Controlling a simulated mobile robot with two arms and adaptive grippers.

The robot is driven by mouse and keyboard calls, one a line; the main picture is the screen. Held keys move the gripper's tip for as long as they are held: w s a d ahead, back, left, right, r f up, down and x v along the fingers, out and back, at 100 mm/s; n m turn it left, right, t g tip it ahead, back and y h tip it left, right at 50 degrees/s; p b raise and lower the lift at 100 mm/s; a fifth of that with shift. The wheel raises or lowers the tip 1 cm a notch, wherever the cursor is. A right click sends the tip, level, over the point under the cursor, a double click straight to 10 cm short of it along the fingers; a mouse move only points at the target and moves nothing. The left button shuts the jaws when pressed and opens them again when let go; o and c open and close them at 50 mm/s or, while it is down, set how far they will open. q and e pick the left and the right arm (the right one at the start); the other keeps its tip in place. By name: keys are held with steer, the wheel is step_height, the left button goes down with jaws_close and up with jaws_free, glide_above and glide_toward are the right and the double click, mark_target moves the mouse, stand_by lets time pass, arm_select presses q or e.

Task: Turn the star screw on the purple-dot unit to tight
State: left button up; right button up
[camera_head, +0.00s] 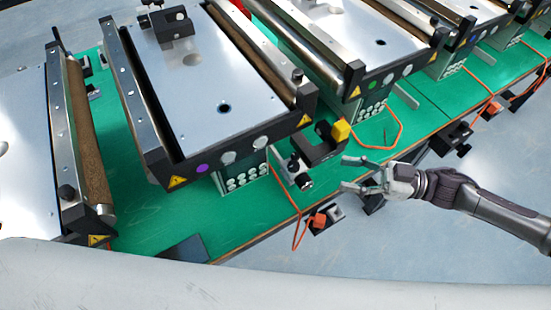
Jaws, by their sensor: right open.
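The purple-dot unit (222,107) is a mini conveyor with a shiny metal top and a black front bar. The purple dot (202,168) is on that bar, left of two pale round buttons. A dark knob (304,182) shows below a black bracket at the unit's right front corner; another dark knob (297,76) stands on its right rail. I cannot tell which is the star screw, or how tight it is. My right gripper (346,174) is open and empty, right of the lower knob and apart from it, fingers pointing left. My left gripper is not in view.
Orange cables (299,222) hang over the green table's (232,222) front edge. Other conveyors stand left and at the back right.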

steer(key=p, duration=0.2)
glide_toward(294, 165)
steer(key=a, duration=0.6)
steer(key=a+p, duration=0.1)
steer(key=a, duration=0.1)
steer(key=shift+w+a+r, duration=0.1)
steer(key=shift+w+a, duration=0.15)
steer(key=shift+w, duration=0.15)
steer(key=shift+a, duration=0.75)
steer(key=shift+w, duration=0.1)
steer(key=shift+c, duration=1.2)
jaws_close()
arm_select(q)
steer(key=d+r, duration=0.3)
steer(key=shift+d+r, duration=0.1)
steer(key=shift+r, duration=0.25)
